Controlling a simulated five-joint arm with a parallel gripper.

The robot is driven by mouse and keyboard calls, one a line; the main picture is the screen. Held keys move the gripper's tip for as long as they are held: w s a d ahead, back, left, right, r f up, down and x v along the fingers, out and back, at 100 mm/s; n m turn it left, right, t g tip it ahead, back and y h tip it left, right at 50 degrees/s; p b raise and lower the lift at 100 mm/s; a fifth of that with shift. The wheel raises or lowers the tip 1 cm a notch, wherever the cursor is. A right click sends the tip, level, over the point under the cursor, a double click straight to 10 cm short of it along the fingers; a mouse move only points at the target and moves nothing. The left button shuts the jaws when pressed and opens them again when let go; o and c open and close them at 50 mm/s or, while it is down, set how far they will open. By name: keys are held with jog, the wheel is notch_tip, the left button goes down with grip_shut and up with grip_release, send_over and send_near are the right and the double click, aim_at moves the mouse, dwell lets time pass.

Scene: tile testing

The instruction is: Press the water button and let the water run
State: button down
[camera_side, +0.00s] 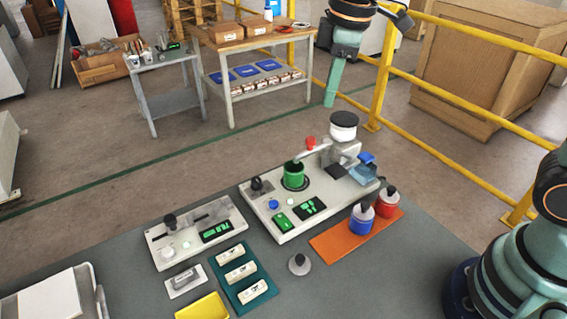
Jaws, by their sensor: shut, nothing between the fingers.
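A large white test unit (330,213) stands on the grey table. Its front panel has a round blue button (273,204), which may be the water button; I cannot read a label. A green cup (293,174) stands in a dark ring on the unit, with a red-capped spout (310,143) close by. I cannot make out any running water.
A smaller white unit (160,255) with a display stands to the left. Red and blue bottles (386,203) stand on an orange mat (335,243). A teal tray (246,304) of labelled blocks and a yellow tray (205,309) lie in front. Yellow rails (450,97) run behind.

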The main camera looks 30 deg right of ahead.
aim_at(274, 202)
jog(key=w+a+f+n+g+h, duration=0.1)
jog(key=w+a+f+n+g, duration=0.1)
jog(key=w+a+f+n, duration=0.2)
jog(key=shift+w+a+f+n+g, duration=0.4)
jog(key=shift+a+f+n, duration=1.5)
jog(key=shift+a, duration=1.25)
jog(key=f, duration=0.4)
jog(key=s+f, duration=0.1)
jog(key=f, duration=0.8)
jog(key=shift+s+a+f, duration=0.1)
jog(key=shift+s+f, duration=0.25)
jog(key=shift+f, duration=0.05)
